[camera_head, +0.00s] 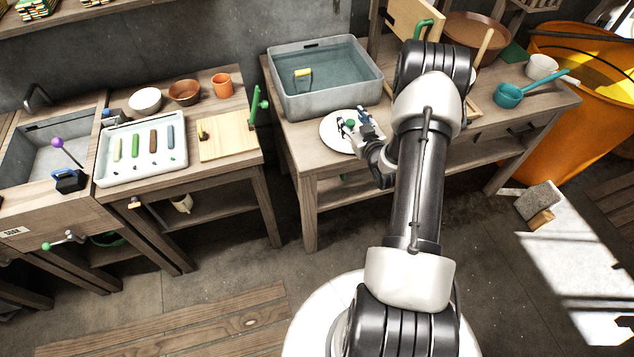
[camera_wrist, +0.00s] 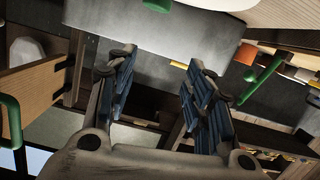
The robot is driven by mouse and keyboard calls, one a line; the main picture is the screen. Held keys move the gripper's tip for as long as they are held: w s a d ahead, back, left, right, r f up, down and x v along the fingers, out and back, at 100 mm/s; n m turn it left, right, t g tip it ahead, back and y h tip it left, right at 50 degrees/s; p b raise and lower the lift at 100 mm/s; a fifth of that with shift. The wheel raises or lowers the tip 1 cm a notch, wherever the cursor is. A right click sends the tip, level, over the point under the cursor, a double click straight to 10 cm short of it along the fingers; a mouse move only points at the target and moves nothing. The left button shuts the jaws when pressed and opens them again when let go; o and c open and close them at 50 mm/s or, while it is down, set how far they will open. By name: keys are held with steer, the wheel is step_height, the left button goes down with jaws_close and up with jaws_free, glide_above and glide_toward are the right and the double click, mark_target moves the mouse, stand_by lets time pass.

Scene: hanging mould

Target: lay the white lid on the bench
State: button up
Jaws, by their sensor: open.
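A round white lid (camera_head: 333,136) is on the right bench (camera_head: 290,140), in front of the grey water basin. I cannot tell whether it lies fully flat. A green knob (camera_head: 350,124) shows over the lid, close to my fingers. My gripper (camera_head: 356,122) is over the lid's right part, and my wrist hides some of its right edge. In the wrist view my gripper (camera_wrist: 163,85) has its two blue-padded fingers spread apart, with nothing between them. A green knob (camera_wrist: 157,5) is cut off at the top edge there.
The grey basin (camera_head: 325,95) holds water and a yellow-handled tool. A green lever (camera_head: 258,105) stands at the left bench's edge, near a wooden board (camera_head: 227,136). A teal pan (camera_head: 508,96) and an orange bin (camera_head: 570,130) are at right. Some bare wood shows left of the lid.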

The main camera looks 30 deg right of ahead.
steer(key=w+a+r+g, duration=0.1)
steer(key=w+a+r, duration=0.15)
steer(key=r, duration=0.35)
steer(key=w+a+r+g, duration=0.1)
steer(key=a+r+g, duration=0.15)
steer(key=r, duration=0.35)
steer(key=s+a+r+g, duration=0.2)
steer(key=s+a+r, duration=0.5)
steer(key=a+r, duration=0.4)
steer(key=s+a+r+g+y, duration=0.1)
steer(key=s+a, duration=0.4)
steer(key=s, duration=0.4)
steer(key=s+a+r+n+g+y, duration=0.1)
steer(key=s+a+g, duration=0.1)
steer(key=s+a, duration=0.4)
steer(key=s+a+r+g+y, duration=0.1)
steer(key=s+a, duration=0.5)
steer(key=s, duration=0.7)
steer(key=shift+r+g+y, duration=0.3)
steer(key=shift+g+y, duration=0.1)
steer(key=shift+g, duration=0.25)
steer(key=shift+c, duration=0.5)
